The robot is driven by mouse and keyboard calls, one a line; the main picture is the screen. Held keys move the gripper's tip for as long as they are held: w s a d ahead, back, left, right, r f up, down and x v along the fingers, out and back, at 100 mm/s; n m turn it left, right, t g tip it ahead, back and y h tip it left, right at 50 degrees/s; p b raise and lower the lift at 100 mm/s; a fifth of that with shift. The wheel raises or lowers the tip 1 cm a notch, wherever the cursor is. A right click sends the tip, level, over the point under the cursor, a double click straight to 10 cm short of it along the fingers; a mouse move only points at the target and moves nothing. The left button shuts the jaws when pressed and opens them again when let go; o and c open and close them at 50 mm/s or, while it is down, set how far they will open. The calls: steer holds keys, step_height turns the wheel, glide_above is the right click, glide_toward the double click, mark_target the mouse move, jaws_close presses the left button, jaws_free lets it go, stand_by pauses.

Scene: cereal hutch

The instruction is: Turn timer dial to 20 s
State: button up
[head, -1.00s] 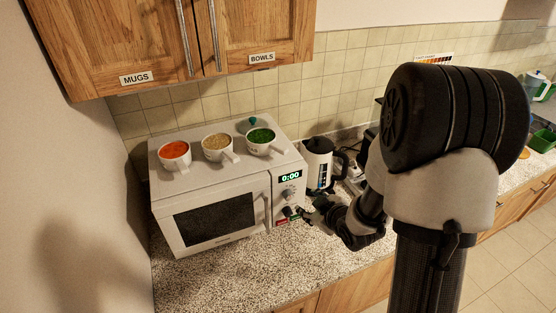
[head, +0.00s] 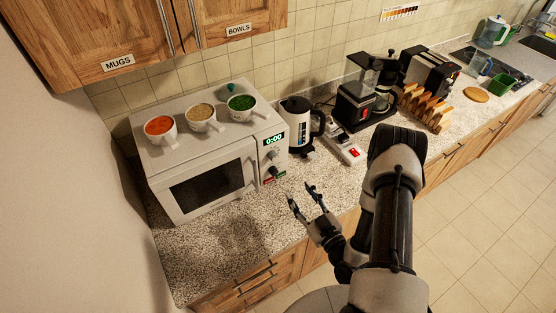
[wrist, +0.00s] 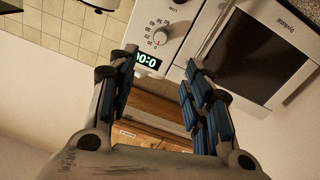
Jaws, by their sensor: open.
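The white microwave (head: 207,177) stands at the left of the counter. Its green display (head: 273,139) reads 0:00 and also shows in the wrist view (wrist: 146,61). The dial beside the display (head: 271,155) has a ring of numbers; in the wrist view this dial (wrist: 160,39) appears upside down, its small marks too fine to read surely. A second, lower knob (head: 273,171) sits above red and green buttons. My gripper (head: 303,194) is open and empty, in front of and below the panel, apart from it.
Cups of red (head: 160,128), tan (head: 201,116) and green (head: 242,105) contents stand on the microwave. A kettle (head: 299,125) and a red-switched power strip (head: 345,150) stand to its right. Bare counter (head: 215,243) lies in front; cabinets hang above.

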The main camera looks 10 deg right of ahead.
mark_target(275, 159)
steer(key=p+x, duration=0.1)
steer(key=x, duration=1.4)
steer(key=shift+w+a, duration=0.3)
steer(key=shift+w, duration=0.05)
steer(key=shift+c, duration=0.5)
steer(key=c, duration=1)
